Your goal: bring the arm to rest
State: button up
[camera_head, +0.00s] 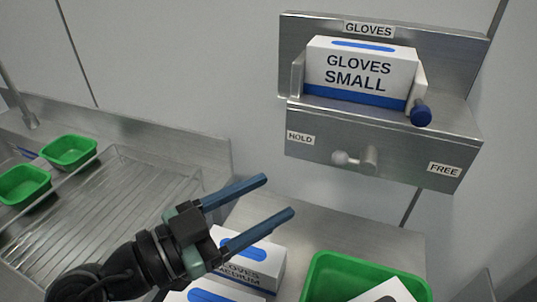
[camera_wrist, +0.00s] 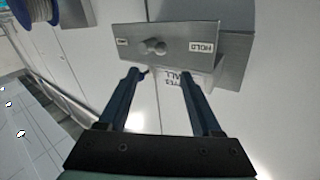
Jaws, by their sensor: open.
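My gripper (camera_head: 279,197) is open and empty, with its two blue fingers apart in front of the wall, left of and below the glove holder. In the wrist view the open fingers (camera_wrist: 158,74) point toward the metal holder (camera_wrist: 225,48). The holder (camera_head: 388,157) carries a white and blue box marked GLOVES SMALL (camera_head: 360,72). A light knob (camera_head: 345,158) on its front plate sits between the HOLD and FREE labels, nearer HOLD. The fingers appear apart from the holder and the box.
A GLOVES MEDIUM box (camera_head: 262,262) lies on the metal counter (camera_head: 320,225) under and behind my gripper. A green tray (camera_head: 322,262) with a white item stands at the lower right. Green tubs (camera_head: 70,150) sit by a ribbed metal drainer (camera_head: 110,205) at left.

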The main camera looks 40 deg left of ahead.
dwell(0.4)
jog(key=w+d+r+n+t+y+p, duration=0.1)
jog(key=w+d+r+p, duration=0.1)
jog(key=w+d+r, duration=0.55)
jog(key=w+d+r+n+t+y+p, duration=0.1)
jog(key=w+d+r+t+y, duration=0.3)
jog(key=r, duration=0.7)
jog(key=s+d+r+n+t+p, duration=0.1)
jog(key=s+d+r+t, duration=0.1)
jog(key=d+r, duration=0.3)
jog(key=s+d+r+n+t+h+p, duration=0.1)
jog(key=s+d+r, duration=0.4)
jog(key=r, duration=0.9)
jog(key=shift+d+r+t+h, duration=0.15)
jog(key=shift+d+t+h, duration=0.15)
jog(key=shift+d+t, duration=0.5)
